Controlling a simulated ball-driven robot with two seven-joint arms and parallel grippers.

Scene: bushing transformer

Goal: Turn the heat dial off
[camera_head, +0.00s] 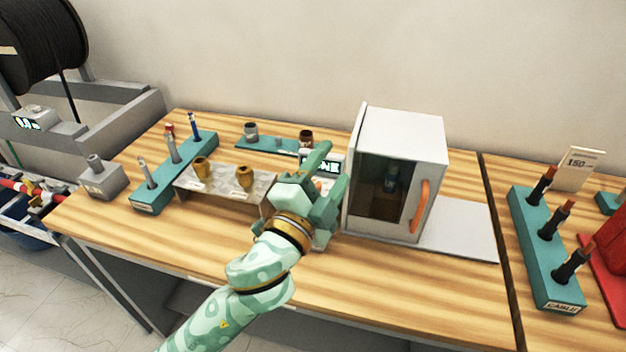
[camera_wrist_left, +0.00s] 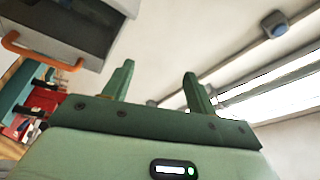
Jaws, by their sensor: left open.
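A small white device with a lit display (camera_head: 329,167) stands left of the white oven-like box; only the end of its text, "NE", shows. I see no heat dial; my left gripper covers much of the device's front, where one may be hidden. My left gripper (camera_head: 325,172) is in front of the device, its fingers reaching over it; I cannot tell whether it touches. In the left wrist view the two green fingers (camera_wrist_left: 157,82) stand apart with nothing between them. My right gripper is not in view.
The white box (camera_head: 402,130) with a dark window and orange handle (camera_head: 419,207) stands close right of my gripper. A metal stand (camera_head: 219,188) with brass parts is to the left. Teal holders (camera_head: 177,170) stand farther left. The wooden table front (camera_head: 380,285) is clear.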

